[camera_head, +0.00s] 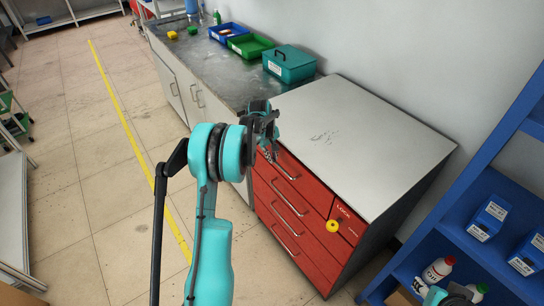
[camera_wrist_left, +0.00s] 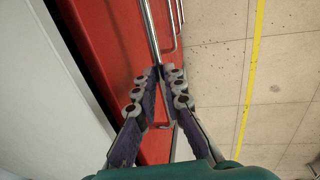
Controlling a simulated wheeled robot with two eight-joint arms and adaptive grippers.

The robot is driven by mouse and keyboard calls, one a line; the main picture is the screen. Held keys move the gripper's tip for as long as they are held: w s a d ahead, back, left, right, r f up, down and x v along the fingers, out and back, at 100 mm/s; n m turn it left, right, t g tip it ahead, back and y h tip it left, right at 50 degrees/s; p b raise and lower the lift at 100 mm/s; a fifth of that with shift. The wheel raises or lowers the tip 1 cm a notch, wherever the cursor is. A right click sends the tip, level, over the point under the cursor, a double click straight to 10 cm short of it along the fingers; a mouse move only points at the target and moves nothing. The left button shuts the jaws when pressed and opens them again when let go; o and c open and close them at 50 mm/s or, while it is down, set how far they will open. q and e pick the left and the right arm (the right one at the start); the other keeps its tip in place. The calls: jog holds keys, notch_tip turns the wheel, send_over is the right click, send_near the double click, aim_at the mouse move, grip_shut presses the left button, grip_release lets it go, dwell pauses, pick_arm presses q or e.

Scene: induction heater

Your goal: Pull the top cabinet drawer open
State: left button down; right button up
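The red drawer cabinet (camera_head: 268,206) stands right of the workbench, with several drawers and metal bar handles. The top drawer (camera_head: 307,183) looks flush with the cabinet front. Its handle (camera_head: 287,172) also shows in the left wrist view (camera_wrist_left: 150,30). My left gripper (camera_head: 267,152) is at the upper left of the drawer front, at the handle's far end. In the left wrist view, its fingertips (camera_wrist_left: 160,70) come together around the handle bar and look shut on it. A teal and dark part at the lower right seems to be my right gripper (camera_head: 458,292), mostly cut off.
A yellow round knob (camera_head: 332,226) sits beside the drawers. A blue shelf (camera_head: 458,222) with bottles and boxes stands at the right. The workbench (camera_head: 222,75) holds bins and a teal box (camera_head: 290,64). The floor (camera_head: 95,185) before the cabinet is clear.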

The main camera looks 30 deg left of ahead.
pick_arm(q)
jog(key=shift+s+a, duration=0.1)
jog(key=shift+s, duration=0.05)
jog(key=s+a, duration=0.4)
jog(key=s, duration=0.7)
jog(key=s+a, duration=0.5)
jog(key=s, duration=0.7)
jog(key=s+a+b, duration=0.1)
jog(key=s+a, duration=0.4)
jog(key=s, duration=0.6)
jog(key=shift+s, duration=0.4)
jog(key=shift+a, duration=0.1)
jog(key=c, duration=1.6)
grip_release()
notch_tip(320, 180, up, 12)
jog(key=s+a, duration=0.1)
jog(key=s, duration=0.1)
jog(key=shift+f, duration=0.15)
